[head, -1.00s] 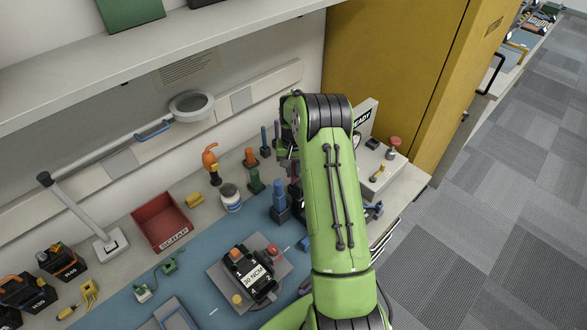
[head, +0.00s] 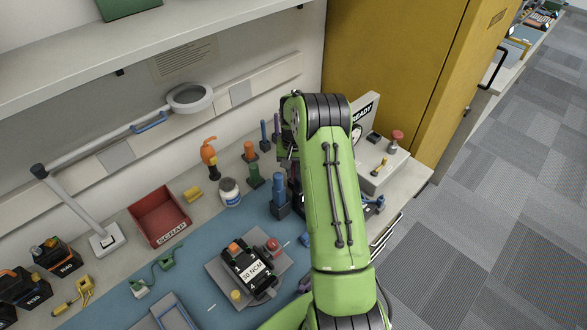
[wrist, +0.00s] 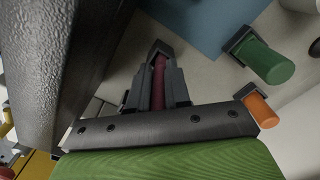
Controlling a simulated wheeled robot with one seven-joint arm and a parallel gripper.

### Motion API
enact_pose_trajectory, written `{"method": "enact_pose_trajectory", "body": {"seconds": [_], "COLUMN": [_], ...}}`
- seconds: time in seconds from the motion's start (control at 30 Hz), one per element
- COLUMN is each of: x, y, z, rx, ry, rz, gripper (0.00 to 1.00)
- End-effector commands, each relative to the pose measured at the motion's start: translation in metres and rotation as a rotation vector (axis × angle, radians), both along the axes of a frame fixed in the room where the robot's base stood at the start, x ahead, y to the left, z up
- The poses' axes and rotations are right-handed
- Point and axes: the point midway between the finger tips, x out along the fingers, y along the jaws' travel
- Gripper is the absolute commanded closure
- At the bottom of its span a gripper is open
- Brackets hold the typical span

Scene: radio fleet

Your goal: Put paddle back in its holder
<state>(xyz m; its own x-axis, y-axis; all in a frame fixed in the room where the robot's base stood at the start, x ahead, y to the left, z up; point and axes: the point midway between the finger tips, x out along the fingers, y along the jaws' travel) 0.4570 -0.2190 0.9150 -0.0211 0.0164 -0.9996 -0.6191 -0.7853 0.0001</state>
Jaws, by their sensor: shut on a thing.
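My gripper (wrist: 160,88) is shut on a narrow dark red thing (wrist: 158,72) in the wrist view, which I take to be the paddle. Most of it is hidden between the fingers. A dark grey piece shows at its far end; I cannot tell whether that is a holder or part of the thing. In the head view my green arm hides the gripper and what it holds. A green handle (wrist: 268,64) and an orange handle (wrist: 261,111) stand in dark holders to the right in the wrist view. They also show in the head view, the green (head: 254,175) below the orange (head: 250,151).
A blue handle (head: 279,187) stands left of my arm. A white bottle (head: 230,191), red scrap bin (head: 160,218) and 30 NCM device (head: 247,269) are on the bench. A box with a red button (head: 397,135) stands right. A lamp arm (head: 110,148) crosses the back.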

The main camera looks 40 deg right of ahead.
Motion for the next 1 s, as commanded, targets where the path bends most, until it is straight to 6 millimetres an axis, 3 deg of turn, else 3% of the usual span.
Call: {"method": "enact_pose_trajectory", "body": {"seconds": [0.5,0.53,0.7,1.0], "x": [0.0,0.0,0.0,0.0], "y": [0.0,0.0,0.0,0.0], "z": [-0.015,-0.015,-0.014,-0.012], "rx": [0.0,0.0,0.0,-0.001], "ry": [0.0,0.0,0.0,-0.001], "rz": [0.0,0.0,0.0,0.0], "gripper": [1.0,0.81,0.55,0.53]}}
